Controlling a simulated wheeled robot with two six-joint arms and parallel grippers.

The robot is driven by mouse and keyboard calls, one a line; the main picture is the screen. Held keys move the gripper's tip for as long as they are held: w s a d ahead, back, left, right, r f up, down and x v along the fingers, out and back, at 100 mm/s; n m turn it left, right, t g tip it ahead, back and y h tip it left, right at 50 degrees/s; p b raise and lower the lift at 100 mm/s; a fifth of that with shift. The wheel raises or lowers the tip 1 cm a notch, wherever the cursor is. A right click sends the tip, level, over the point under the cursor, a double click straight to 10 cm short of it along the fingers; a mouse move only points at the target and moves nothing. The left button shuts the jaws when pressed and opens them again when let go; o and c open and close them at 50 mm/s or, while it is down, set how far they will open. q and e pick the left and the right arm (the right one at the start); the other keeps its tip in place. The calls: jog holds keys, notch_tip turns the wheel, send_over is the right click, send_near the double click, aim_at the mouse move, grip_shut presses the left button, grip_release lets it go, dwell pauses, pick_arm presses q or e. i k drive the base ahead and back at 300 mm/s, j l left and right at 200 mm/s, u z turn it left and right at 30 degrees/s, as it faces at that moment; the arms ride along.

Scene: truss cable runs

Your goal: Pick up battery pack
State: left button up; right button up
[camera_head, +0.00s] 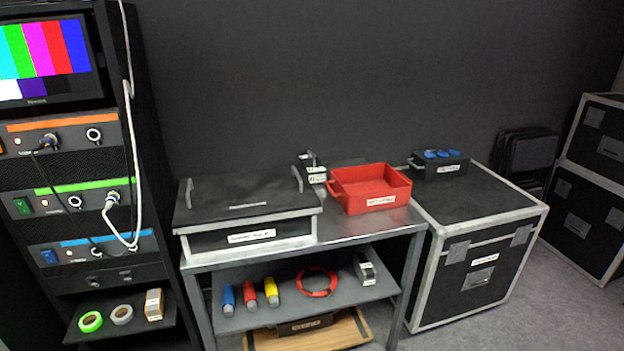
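No item can be read for certain as the battery pack; the labels are too small to read. A small black item with white labels (312,168) stands at the back of the metal table, left of the red tray. A dark grey item with a white label (365,268) sits on the table's lower shelf at the right. A small tan block with a label (153,304) stands on the rack's low shelf. Neither of my grippers is in view.
The metal table (375,227) holds a black case (250,205) and a red tray (369,188). A black box with blue sockets (439,164) sits on a flight case (480,265). The equipment rack (150,150) stands left, with a white cable hanging.

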aim_at(316, 173)
jog(key=u, duration=2.65)
jog(key=l+z, duration=0.15)
jog(key=z, duration=2.5)
jog(key=i+u, duration=0.4)
jog(key=i, duration=0.4)
